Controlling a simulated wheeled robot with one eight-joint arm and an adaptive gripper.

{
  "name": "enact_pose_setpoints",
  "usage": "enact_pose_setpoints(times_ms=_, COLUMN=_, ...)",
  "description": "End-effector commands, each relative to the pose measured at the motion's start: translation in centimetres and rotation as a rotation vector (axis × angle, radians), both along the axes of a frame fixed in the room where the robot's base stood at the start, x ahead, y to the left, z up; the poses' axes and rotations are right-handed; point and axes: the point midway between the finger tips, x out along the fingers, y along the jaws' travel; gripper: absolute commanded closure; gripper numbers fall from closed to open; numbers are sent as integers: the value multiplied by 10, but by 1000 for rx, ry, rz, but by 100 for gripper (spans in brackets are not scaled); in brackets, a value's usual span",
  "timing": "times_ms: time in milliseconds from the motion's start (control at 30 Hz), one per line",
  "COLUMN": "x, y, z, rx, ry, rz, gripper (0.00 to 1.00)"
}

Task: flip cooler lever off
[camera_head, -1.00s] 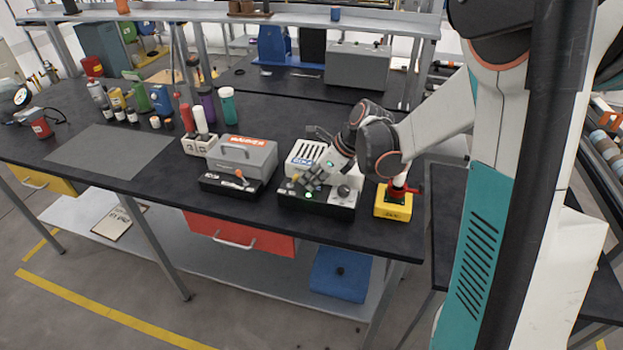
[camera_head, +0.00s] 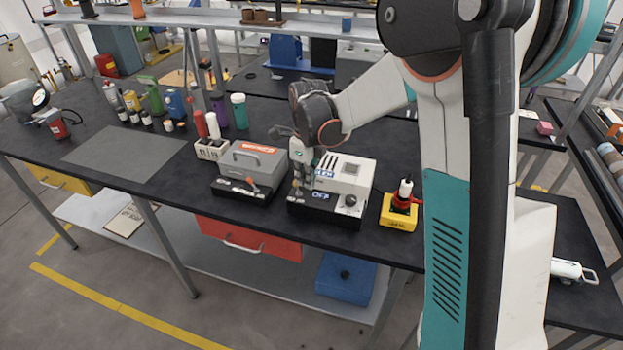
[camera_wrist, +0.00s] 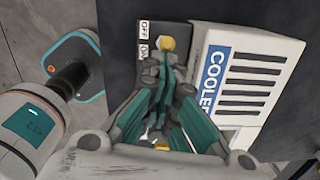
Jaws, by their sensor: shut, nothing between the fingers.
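The cooler is a white box with a blue label and dark vents (camera_head: 352,168) on a black base (camera_head: 335,214). It also fills the right of the wrist view (camera_wrist: 247,80). A yellow round lever tip (camera_wrist: 168,44) shows beside the small OFF and ON labels on the base in the wrist view; it looks nearer the ON label, but the lever's exact tilt is hidden. My gripper (camera_wrist: 166,62) is shut and empty, pointing down at the base's left end. Its fingertips are right by the yellow tip; contact cannot be told. In the head view my gripper (camera_head: 299,188) covers the lever.
A yellow box with a red and white switch (camera_head: 400,210) stands on the right. Bottles and a white holder (camera_head: 211,149) sit further left. The bench's front strip is clear.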

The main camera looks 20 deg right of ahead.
Motion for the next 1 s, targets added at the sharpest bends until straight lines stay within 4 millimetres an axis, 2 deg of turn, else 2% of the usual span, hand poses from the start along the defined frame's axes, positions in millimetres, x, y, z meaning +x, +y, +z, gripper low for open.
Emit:
enact_pose_setpoints(times_ms=400, x=10, y=14, z=3, rx=3, ry=-1, rz=1, gripper=100)
enact_pose_setpoints(times_ms=1000, x=11, y=15, z=3, rx=3, ry=-1, rz=0, gripper=100)
